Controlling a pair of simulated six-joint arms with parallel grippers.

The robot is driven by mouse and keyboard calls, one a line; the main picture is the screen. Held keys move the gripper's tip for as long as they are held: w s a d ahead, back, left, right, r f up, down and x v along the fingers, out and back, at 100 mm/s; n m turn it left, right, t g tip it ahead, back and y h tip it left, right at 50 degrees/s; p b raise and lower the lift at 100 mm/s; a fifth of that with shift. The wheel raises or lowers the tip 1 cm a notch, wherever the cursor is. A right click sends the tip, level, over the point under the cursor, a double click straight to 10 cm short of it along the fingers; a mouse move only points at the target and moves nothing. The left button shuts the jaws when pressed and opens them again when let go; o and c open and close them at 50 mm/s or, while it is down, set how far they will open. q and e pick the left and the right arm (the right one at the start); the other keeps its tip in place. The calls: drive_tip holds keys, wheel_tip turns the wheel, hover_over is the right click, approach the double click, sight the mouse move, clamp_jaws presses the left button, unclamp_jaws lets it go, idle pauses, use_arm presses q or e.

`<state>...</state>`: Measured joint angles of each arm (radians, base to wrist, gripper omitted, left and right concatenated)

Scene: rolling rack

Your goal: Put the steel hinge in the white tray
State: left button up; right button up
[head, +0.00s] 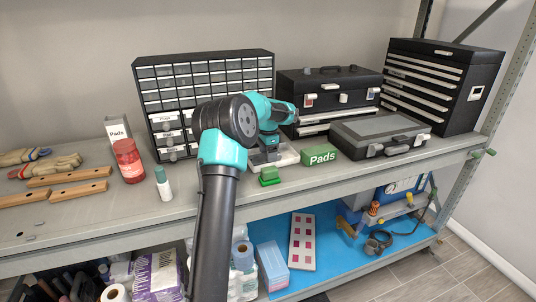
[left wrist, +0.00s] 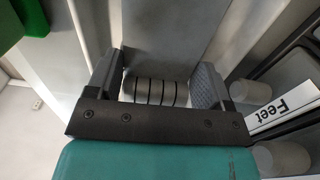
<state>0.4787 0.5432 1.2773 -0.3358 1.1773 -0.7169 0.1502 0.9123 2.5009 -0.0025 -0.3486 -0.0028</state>
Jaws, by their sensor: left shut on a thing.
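My left gripper (head: 268,144) is over the back middle of the bench, in front of the drawer cabinet. In the left wrist view its fingers (left wrist: 157,88) are shut on the steel hinge (left wrist: 155,92), a grey plate with a ribbed knuckle, gripped near the knuckle. The plate (left wrist: 172,35) extends away from the jaws. The white tray (head: 289,156) shows partly in the head view, right beside and below the gripper; my arm hides some of it. I cannot tell whether the hinge touches the tray. My right gripper is not in view.
A green Pads box (head: 320,156) stands right of the tray, and a small green block (head: 269,176) in front. The drawer cabinet (head: 204,75) is behind; a grey case (head: 378,133) is right. A red jar (head: 129,160) and white bottle (head: 163,184) stand left.

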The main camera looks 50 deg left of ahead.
use_arm(q)
drive_tip(key=shift+f, duration=0.2)
drive_tip(key=o, duration=1.3)
wheel_tip(320, 180, up, 12)
drive_tip(key=shift+w+r, duration=0.1)
idle(0.5)
